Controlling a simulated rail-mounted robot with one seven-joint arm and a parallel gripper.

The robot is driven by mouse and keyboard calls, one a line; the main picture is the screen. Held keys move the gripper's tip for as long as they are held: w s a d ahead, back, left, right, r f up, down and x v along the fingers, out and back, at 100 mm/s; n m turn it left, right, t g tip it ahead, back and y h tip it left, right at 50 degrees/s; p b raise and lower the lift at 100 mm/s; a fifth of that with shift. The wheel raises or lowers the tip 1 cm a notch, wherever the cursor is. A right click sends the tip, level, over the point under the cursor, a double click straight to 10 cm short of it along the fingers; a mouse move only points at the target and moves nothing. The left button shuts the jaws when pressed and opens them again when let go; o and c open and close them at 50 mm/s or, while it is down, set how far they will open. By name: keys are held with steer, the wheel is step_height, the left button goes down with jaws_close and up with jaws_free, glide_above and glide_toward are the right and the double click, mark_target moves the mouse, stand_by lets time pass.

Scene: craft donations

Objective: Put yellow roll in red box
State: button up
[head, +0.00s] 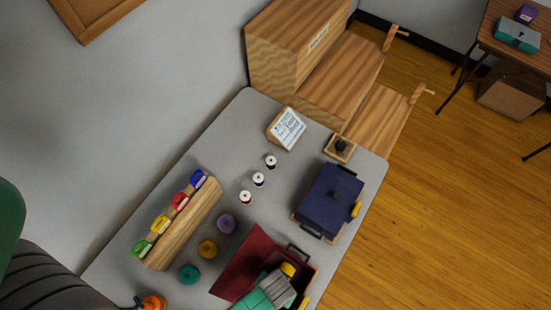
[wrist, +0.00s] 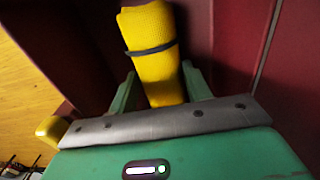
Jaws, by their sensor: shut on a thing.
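The yellow roll (wrist: 150,50) has a dark band around it and stands up between the green fingers of my gripper (wrist: 157,88) in the wrist view. In the head view only a yellow end of the roll (head: 288,269) shows beyond my gripper (head: 286,275). My gripper is shut on the roll. The red box (head: 308,273) is open, its red lid (head: 243,262) swung out to the left. Red walls (wrist: 240,45) surround the roll in the wrist view, so it is within the box opening. Whether it touches the floor of the box is hidden.
A closed dark blue box (head: 330,200) stands behind the red box. Purple (head: 227,223), mustard (head: 208,249) and teal (head: 189,274) yarn balls lie left of the lid. A wooden rack (head: 185,225) with coloured clips, small spools (head: 258,179) and a sign (head: 287,129) stand farther off.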

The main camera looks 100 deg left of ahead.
steer(key=shift+f, duration=0.1)
steer(key=o, duration=1)
step_height(320, 180, up, 12)
steer(key=p, duration=0.2)
